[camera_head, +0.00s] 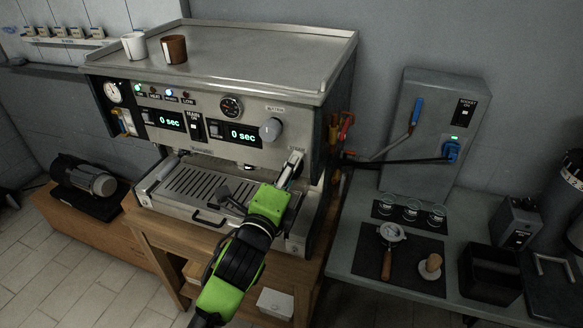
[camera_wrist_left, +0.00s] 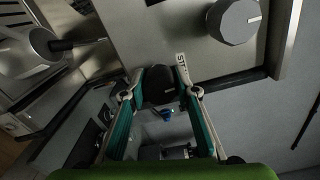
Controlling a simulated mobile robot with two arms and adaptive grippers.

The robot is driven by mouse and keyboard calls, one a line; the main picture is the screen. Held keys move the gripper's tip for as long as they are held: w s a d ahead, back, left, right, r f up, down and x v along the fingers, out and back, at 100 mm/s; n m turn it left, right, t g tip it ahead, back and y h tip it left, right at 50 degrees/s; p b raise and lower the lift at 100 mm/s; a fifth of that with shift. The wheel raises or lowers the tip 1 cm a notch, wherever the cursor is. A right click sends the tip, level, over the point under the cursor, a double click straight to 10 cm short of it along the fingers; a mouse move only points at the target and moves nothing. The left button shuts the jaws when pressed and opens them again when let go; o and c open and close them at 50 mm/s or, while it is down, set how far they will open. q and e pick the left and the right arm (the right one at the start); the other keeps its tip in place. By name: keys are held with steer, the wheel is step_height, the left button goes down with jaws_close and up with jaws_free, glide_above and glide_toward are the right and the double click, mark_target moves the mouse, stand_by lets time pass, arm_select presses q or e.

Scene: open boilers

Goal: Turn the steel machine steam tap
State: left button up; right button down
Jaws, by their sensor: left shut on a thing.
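The steel machine (camera_head: 225,65) stands on a wooden stand, with gauges and lit "0 sec" displays on its front. My left gripper (camera_head: 291,170) reaches its front right corner. In the left wrist view, the fingers of my left gripper (camera_wrist_left: 165,92) are shut around the dark steam tap knob (camera_wrist_left: 158,84), one on each side. A white label reading "ST…" (camera_wrist_left: 182,68) is beside the knob. In the head view the knob is mostly hidden by the gripper. My right gripper is not in view.
A larger grey knob (camera_head: 271,129) is up and left of the gripper, and it also shows in the left wrist view (camera_wrist_left: 235,20). The drip tray (camera_head: 203,187) is to the left. A grey wall box (camera_head: 433,130) with a blue plug stands right. Two cups stand on top.

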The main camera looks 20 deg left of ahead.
arm_select(q)
steer(key=n+p, duration=0.2)
steer(key=n, duration=0.2)
steer(key=shift+n, duration=0.4)
steer(key=shift+n+p, duration=0.8)
steer(key=shift+n, duration=1.3)
steer(key=o, duration=1.1)
